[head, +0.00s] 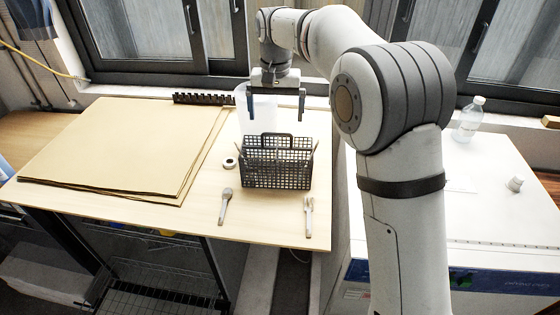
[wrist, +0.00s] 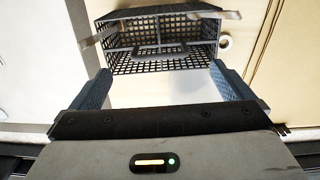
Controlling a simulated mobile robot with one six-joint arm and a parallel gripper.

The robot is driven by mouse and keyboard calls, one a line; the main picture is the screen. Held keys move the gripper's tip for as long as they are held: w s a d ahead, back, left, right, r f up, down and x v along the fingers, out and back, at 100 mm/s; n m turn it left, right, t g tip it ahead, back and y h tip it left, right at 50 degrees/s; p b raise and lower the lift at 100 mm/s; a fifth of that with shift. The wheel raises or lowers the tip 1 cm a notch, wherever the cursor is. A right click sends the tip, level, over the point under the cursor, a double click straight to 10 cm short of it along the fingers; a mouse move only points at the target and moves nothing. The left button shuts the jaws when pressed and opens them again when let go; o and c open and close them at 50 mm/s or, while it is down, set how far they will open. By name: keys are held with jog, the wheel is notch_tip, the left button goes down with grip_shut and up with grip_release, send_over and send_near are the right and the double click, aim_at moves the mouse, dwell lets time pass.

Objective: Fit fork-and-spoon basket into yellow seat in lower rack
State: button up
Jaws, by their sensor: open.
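The dark mesh basket (head: 277,176) stands upright on the wooden table, its loop handle (head: 276,140) raised. In the wrist view the basket (wrist: 125,65) lies just beyond the fingertips, with pale utensil ends showing at its sides. A spoon (head: 225,204) and a fork (head: 308,216) lie on the table in front of it. My gripper (head: 276,118) is open and empty, pointing down above and behind the basket; its fingers (wrist: 160,70) are apart from the handle. A wire rack (head: 150,262) shows in the dark opening below the table. I cannot make out the yellow seat clearly.
Cardboard sheets (head: 110,150) cover the table's left. A tape roll (head: 230,163) lies beside the basket. A white container (head: 258,122) stands behind it, near a black slotted strip (head: 205,99). A white cabinet (head: 480,215) with a clear bottle (head: 468,120) stands at right.

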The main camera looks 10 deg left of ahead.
aim_at(277, 133)
jog(key=shift+a+f, duration=0.35)
jog(key=f, duration=0.2)
jog(key=f+p, duration=0.1)
jog(key=f, duration=0.3)
jog(key=shift+w+d+f+p, duration=0.1)
jog(key=shift+w+d+p, duration=0.2)
jog(key=shift+w+d, duration=0.05)
jog(key=shift+f, duration=0.55)
jog(key=c, duration=1.3)
